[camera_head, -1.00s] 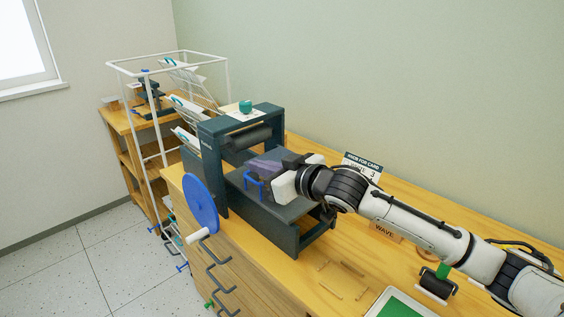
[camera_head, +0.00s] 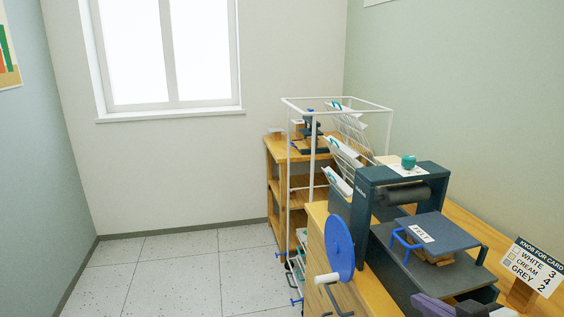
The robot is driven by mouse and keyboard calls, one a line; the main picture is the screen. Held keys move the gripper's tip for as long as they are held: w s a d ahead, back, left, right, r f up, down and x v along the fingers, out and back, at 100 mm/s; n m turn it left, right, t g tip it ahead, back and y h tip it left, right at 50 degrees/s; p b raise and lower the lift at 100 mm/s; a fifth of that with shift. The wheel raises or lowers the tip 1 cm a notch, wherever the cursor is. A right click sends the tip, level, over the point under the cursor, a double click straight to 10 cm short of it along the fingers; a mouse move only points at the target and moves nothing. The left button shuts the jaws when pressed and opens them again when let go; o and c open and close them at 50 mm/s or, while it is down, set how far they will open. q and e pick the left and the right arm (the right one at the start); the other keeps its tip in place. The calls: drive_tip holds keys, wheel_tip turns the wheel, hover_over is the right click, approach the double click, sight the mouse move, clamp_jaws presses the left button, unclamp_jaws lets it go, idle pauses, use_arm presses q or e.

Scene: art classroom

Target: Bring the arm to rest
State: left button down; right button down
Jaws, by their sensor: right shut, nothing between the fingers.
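My right gripper (camera_head: 432,306) shows at the bottom right, partly cut off by the lower edge of the head view. Its purple fingers are shut with nothing between them. It is at the near end of the dark press bed (camera_head: 440,276), apart from the FELT-labelled plate (camera_head: 450,233). That plate has a blue handle (camera_head: 407,240) and lies on the bed. Most of my right arm is out of the picture. My left gripper is not in view.
The press frame (camera_head: 368,205) has a blue wheel (camera_head: 339,250) on its left side. A white wire rack (camera_head: 288,160) and a wooden shelf (camera_head: 272,175) stand behind. A knob card sign (camera_head: 530,268) is at right. The floor (camera_head: 180,270) at left is clear.

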drive_tip(key=s+a+f+g+h, duration=0.1)
drive_tip(key=s+a+f+g, duration=0.3)
drive_tip(key=s+f, duration=0.7)
drive_tip(key=s+a+f+g, duration=0.3)
drive_tip(key=s+f+g, duration=0.25)
drive_tip(key=s, duration=0.95)
drive_tip(key=w+a+f+t+y, duration=0.1)
drive_tip(key=w+a+f+t, duration=0.1)
drive_tip(key=f, duration=0.4)
drive_tip(key=w+a+f+t, duration=0.2)
drive_tip(key=f+t, duration=0.1)
drive_tip(key=f, duration=0.4)
drive_tip(key=shift+w+a+f+m+y, duration=0.2)
drive_tip(key=shift+a+m+y, duration=0.1)
drive_tip(key=shift+a+y, duration=0.1)
